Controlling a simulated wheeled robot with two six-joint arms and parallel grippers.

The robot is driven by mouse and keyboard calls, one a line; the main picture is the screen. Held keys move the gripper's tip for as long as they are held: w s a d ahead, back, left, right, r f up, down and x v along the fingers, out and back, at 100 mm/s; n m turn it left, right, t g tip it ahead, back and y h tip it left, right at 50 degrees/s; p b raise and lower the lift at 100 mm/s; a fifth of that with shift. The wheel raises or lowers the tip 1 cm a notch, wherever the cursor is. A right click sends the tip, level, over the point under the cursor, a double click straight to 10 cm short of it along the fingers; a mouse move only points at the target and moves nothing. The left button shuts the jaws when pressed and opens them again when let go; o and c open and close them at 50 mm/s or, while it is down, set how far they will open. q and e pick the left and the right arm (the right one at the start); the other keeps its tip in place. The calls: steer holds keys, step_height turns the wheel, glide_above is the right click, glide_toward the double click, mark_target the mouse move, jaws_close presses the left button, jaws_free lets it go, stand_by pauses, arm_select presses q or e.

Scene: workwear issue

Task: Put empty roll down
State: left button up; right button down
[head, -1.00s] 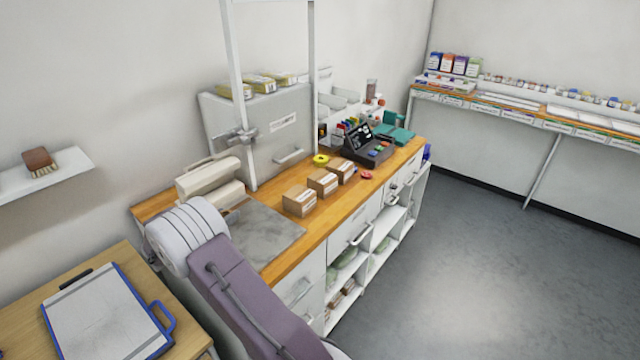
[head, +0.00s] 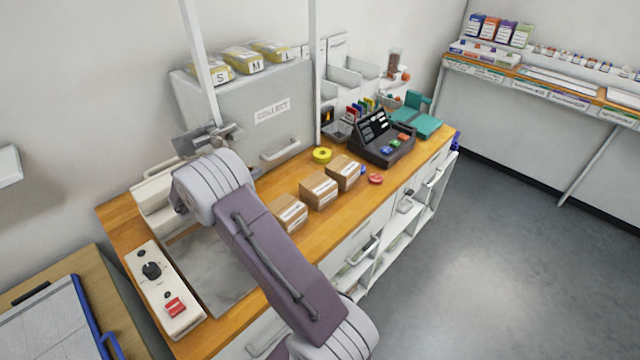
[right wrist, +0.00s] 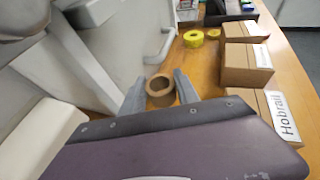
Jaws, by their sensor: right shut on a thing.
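The empty roll (right wrist: 160,88), a short brown cardboard tube, shows in the right wrist view with its open end facing up. My right gripper (right wrist: 160,93) has a grey finger on each side of it and is shut on it. The roll is over or on the wooden counter; I cannot tell whether it touches. In the head view my right arm reaches across the counter (head: 247,190), and its wrist hides the gripper and roll. My left gripper is in neither view.
Cardboard boxes (head: 319,189) stand right of the arm, with a yellow tape roll (head: 322,155) behind them. A grey cabinet (head: 240,100) and white posts (head: 315,80) stand at the back. A dark register (head: 382,140) is farther right. A control panel (head: 163,285) lies at front left.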

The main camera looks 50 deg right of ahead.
step_height(320, 180, down, 6)
steer(key=shift+w+f, duration=0.1)
steer(key=shift+w, duration=0.05)
steer(key=f, duration=0.3)
steer(key=shift+a+f, duration=0.2)
steer(key=shift+f, duration=0.2)
steer(key=shift+d+f, duration=0.1)
steer(key=shift+d, duration=0.05)
steer(key=shift+f, duration=0.15)
steer(key=c, duration=0.9)
jaws_free()
steer(key=shift+c, duration=0.2)
steer(key=shift+o, duration=0.2)
